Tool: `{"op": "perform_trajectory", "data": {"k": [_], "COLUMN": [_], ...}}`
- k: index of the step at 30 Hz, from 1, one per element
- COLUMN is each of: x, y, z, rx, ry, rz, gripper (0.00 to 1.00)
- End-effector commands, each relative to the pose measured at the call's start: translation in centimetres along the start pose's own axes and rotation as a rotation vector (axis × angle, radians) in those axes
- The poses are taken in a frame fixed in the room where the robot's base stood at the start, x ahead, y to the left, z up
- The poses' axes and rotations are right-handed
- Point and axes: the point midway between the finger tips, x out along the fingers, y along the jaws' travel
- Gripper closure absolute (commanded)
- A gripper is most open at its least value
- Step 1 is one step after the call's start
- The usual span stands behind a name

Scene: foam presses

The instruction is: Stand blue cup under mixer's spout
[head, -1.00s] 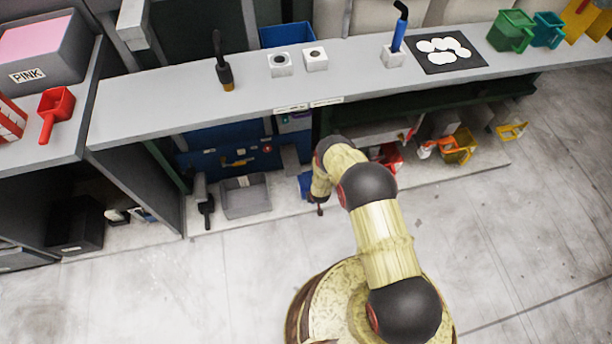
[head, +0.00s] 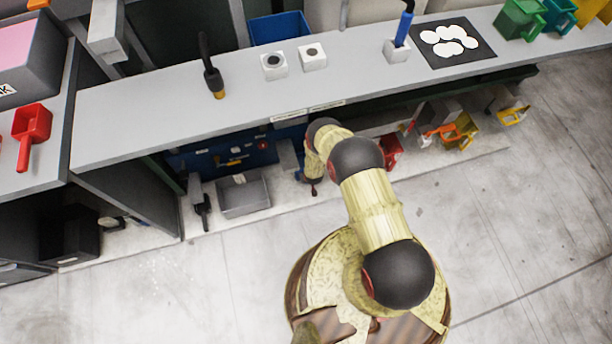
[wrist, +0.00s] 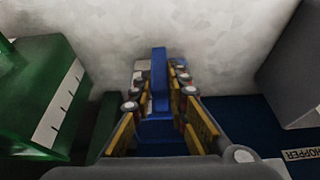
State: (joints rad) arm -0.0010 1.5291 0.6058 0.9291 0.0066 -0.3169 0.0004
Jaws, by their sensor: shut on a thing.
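In the wrist view my gripper (wrist: 159,72) is shut on a blue cup (wrist: 157,130). Its upright blue handle shows between the fingers, and the cup's body is mostly hidden by them. In the head view my arm reaches down in front of the bench, and a small part of the blue cup shows beside its end. The gripper itself is mostly hidden there. A dark blue machine (head: 236,152), perhaps the mixer, stands under the bench at the left of my arm. I cannot make out its spout clearly.
A grey tray (head: 246,194) sits on the low shelf under the blue machine. The bench top (head: 140,125) overhangs it. In the wrist view a green body (wrist: 35,90) is at left and a grey block (wrist: 292,70) at right. Open floor lies in front.

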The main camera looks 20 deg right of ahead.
Motion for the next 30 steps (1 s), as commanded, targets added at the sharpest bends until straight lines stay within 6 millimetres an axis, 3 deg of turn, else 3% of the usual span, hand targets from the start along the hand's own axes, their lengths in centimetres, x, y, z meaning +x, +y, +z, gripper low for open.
{"op": "perform_trajectory", "data": {"k": [7, 8, 17, 25, 30], "x": [0.4, 0.3, 0.2, 0.2, -0.9], "y": [0.0, 0.0, 0.0, 0.0, 0.0], "z": [0.2, 0.2, 0.2, 0.1, -0.8], "rx": [0.000, 0.000, 0.000, 0.000, 0.000], "ry": [-0.001, -0.002, -0.002, -0.002, -0.001], "rz": [0.000, 0.000, 0.000, 0.000, 0.000], "gripper": [1.00, 0.82, 0.66, 0.66, 0.66]}}
